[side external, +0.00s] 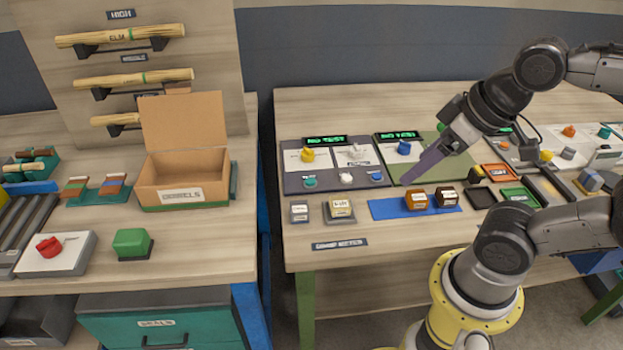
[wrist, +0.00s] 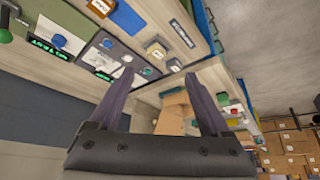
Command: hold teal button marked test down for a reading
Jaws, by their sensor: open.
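A teal button (side external: 310,182) sits at the front left of a dark grey meter panel (side external: 292,186). A white button (side external: 346,178) and a blue button (side external: 376,176) are to its right. The word on the teal button is too small to read. The panel's green-lit display (side external: 324,140) seems to read "NO TEST". My gripper (side external: 405,182) is above the table, to the right of the panel, apart from the teal button. In the wrist view my gripper (wrist: 160,80) is open and empty; the teal button (wrist: 148,71) shows between the fingers, beyond them.
The panel also bears a yellow knob (side external: 307,155) and a white knob (side external: 355,151). A second panel with a blue knob (side external: 404,147) is beside it. A gap separates the left bench.

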